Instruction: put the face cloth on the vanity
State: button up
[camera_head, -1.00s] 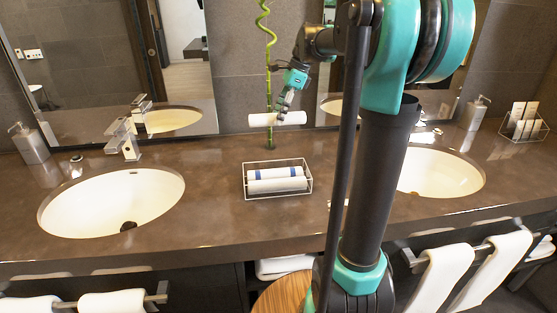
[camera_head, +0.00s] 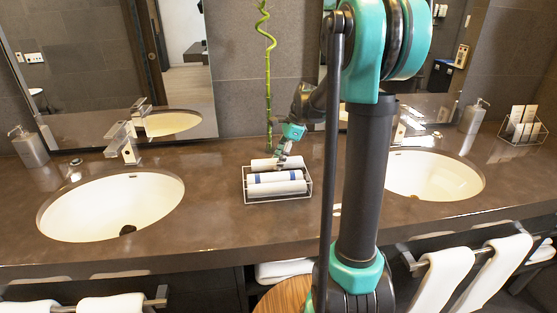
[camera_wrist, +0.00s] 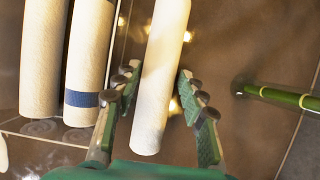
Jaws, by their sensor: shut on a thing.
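The face cloth, a plain white roll (camera_head: 264,164), is held by my gripper (camera_head: 281,160) just behind the wire tray, low over the vanity (camera_head: 215,215). In the wrist view the white roll (camera_wrist: 158,90) lies between the two fingers of my gripper (camera_wrist: 158,75), which is shut on it. The roll is outside the tray's wire edge. I cannot tell whether it touches the counter. The vanity is a brown, glossy countertop.
The wire tray (camera_head: 250,199) holds two rolled cloths, one with a blue band (camera_head: 264,178). A green bamboo stalk (camera_head: 268,100) stands behind the roll. Sinks lie left (camera_head: 110,205) and right (camera_head: 435,175). The counter between the left sink and tray is clear.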

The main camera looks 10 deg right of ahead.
jog(key=shift+f, duration=0.15)
jog(key=o, duration=0.8)
jog(key=shift+c, duration=0.2)
